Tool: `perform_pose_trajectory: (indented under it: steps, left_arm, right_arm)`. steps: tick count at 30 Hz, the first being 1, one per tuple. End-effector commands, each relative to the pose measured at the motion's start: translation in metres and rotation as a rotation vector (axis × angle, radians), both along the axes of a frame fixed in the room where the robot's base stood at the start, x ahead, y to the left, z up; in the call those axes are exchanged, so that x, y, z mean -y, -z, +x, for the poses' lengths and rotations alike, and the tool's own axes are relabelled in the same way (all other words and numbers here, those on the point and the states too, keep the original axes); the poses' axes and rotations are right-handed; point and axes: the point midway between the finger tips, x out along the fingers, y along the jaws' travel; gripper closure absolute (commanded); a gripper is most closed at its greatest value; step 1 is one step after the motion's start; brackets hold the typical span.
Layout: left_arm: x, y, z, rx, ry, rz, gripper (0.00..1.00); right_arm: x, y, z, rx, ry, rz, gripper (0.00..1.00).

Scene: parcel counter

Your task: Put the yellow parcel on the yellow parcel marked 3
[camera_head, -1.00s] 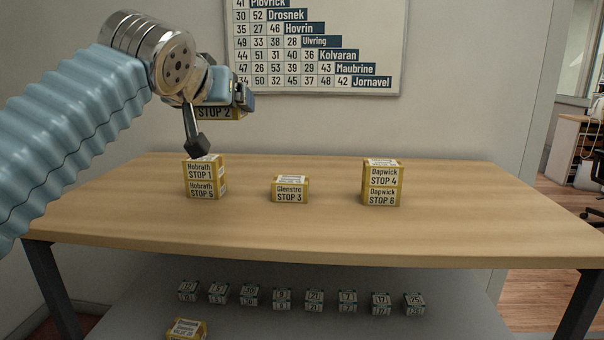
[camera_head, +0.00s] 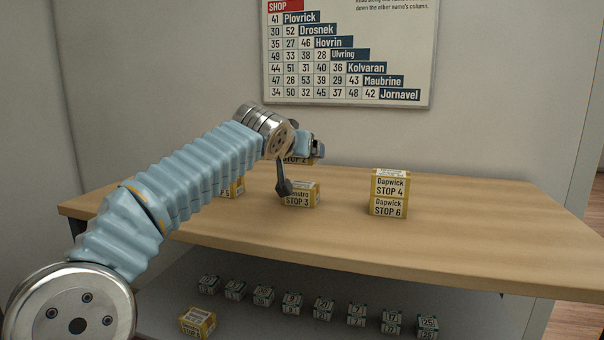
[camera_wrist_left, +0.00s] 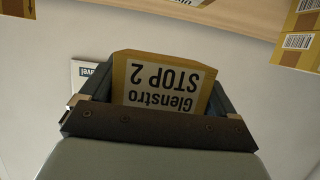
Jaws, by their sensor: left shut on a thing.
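My left gripper (camera_head: 314,148) is shut on a yellow parcel labelled Glenstro STOP 2 (camera_head: 297,161). The held parcel also shows in the left wrist view (camera_wrist_left: 163,86), between the two jaws. The yellow parcel marked STOP 3 (camera_head: 305,199) stands on the table, its label partly hidden by a dark part of my left arm. In the head view the held parcel is just above the STOP 3 parcel, with a gap between them. I cannot tell how exactly they line up in depth. My right gripper is not in view.
Right of it stands a stack of STOP 4 (camera_head: 390,186) on STOP 6 (camera_head: 388,208). Left, a stack is mostly hidden behind my arm (camera_head: 238,186). Below the table (camera_head: 460,230) are several small numbered boxes (camera_head: 323,308) and a yellow parcel (camera_head: 198,322). A number chart (camera_head: 347,50) hangs behind.

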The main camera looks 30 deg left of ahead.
Motion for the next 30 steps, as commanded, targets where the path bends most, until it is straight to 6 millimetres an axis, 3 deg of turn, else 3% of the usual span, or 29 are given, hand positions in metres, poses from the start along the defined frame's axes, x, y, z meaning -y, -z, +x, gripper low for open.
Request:
perform_pose_trajectory:
  steps: [10,15,27,28,30]
  left_arm:
    - [-0.006,0.030,0.023,-0.001,0.001,-0.001,0.46]
    - [-0.006,0.058,0.022,-0.001,0.000,0.002,0.46]
    - [-0.005,0.063,0.022,0.002,0.002,0.001,0.46]
    - [-0.006,0.061,0.022,0.001,0.001,0.001,0.06]
    - [-0.006,0.061,0.022,0.001,0.001,0.001,0.00]
  right_arm:
    - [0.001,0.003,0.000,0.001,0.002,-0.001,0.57]
    - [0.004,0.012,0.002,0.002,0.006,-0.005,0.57]
    - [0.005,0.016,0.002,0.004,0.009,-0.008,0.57]
    - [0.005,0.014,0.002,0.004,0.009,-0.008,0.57]
    - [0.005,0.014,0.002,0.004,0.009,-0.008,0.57]
